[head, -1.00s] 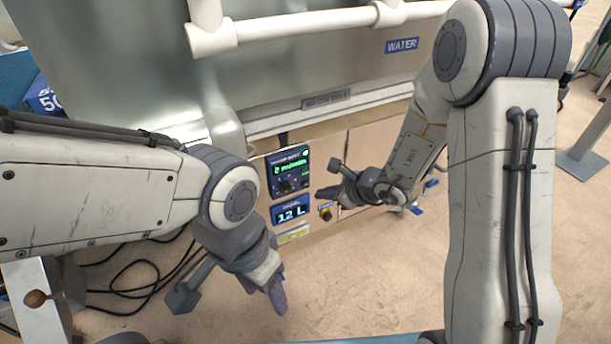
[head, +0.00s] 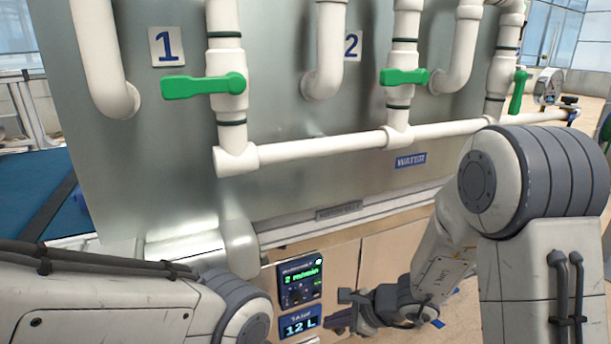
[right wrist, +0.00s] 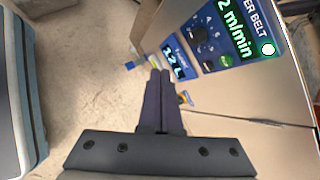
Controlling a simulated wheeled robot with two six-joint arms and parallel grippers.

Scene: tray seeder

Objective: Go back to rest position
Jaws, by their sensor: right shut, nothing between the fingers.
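My right gripper (head: 340,319) is low in the head view, in front of the tan cabinet and just right of the tank display. In the right wrist view its two dark fingers (right wrist: 160,92) lie together with nothing between them. The control panel (head: 300,284) has a green readout and a knob. Below it the tank display (head: 300,325) reads 12 L. Both also show in the right wrist view, the panel (right wrist: 222,45) at the upper right and the display (right wrist: 178,60) near the fingertips. My left arm comes in at the lower left; its gripper is below the frame.
A metal tank (head: 280,140) carries white pipes (head: 320,148) and several green valve handles (head: 205,86). Labels 1 and 2 and a WATER label (head: 411,160) are on it. A gauge (head: 548,86) stands at the right. Floor is open left of the fingers in the wrist view.

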